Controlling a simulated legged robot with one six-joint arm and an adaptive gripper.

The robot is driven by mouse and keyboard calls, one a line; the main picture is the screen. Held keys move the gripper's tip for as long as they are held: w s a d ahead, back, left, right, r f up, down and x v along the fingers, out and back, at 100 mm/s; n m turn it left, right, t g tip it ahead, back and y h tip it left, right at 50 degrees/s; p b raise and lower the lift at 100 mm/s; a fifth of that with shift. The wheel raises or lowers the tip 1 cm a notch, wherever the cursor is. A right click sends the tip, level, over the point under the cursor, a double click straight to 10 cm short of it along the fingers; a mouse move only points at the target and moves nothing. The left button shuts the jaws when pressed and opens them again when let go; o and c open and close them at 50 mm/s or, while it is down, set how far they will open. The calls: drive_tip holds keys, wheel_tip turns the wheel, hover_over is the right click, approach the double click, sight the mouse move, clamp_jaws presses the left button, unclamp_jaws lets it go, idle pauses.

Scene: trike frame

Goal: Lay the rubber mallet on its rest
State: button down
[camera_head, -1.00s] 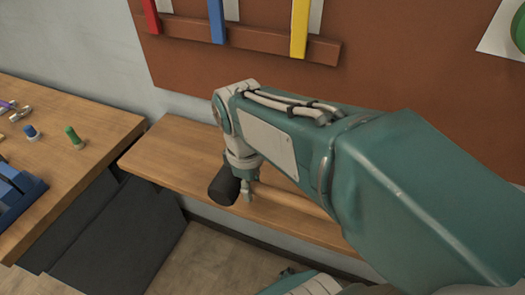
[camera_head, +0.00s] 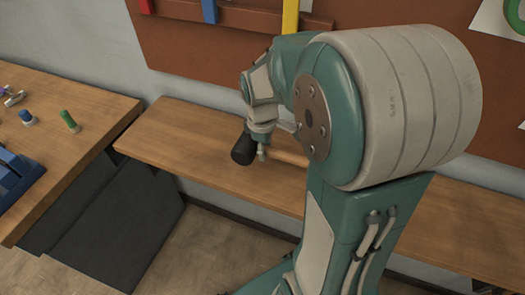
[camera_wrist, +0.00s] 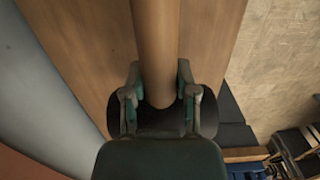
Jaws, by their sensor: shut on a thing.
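The rubber mallet has a black head (camera_head: 243,150) and a light wooden handle (camera_head: 288,157). My gripper (camera_head: 262,150) is shut on the mallet close to its head, over the wooden bench. In the wrist view, the handle (camera_wrist: 156,45) runs between the two fingers (camera_wrist: 158,92) and away toward the top. The dark head shows behind the fingers there. My arm hides part of the handle in the head view. I cannot make out the mallet's rest in either view.
The narrow wooden bench (camera_head: 185,135) runs along the wall, bare at its left. A workbench (camera_head: 85,130) at left holds a green-topped peg (camera_head: 70,121), a blue-topped peg (camera_head: 27,117) and a blue tool (camera_head: 15,175). A brown board (camera_head: 180,40) with coloured tools hangs behind.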

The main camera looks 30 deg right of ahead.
sight(265, 165)
drive_tip(key=shift+w+d+f, duration=0.2)
drive_tip(key=shift+w+f, duration=0.2)
drive_tip(key=shift+f, duration=0.2)
drive_tip(key=shift+w+d+f, duration=0.15)
drive_tip(key=shift+f, duration=1.6)
drive_tip(key=shift+c, duration=2)
unclamp_jaws()
drive_tip(key=shift+f, duration=0.1)
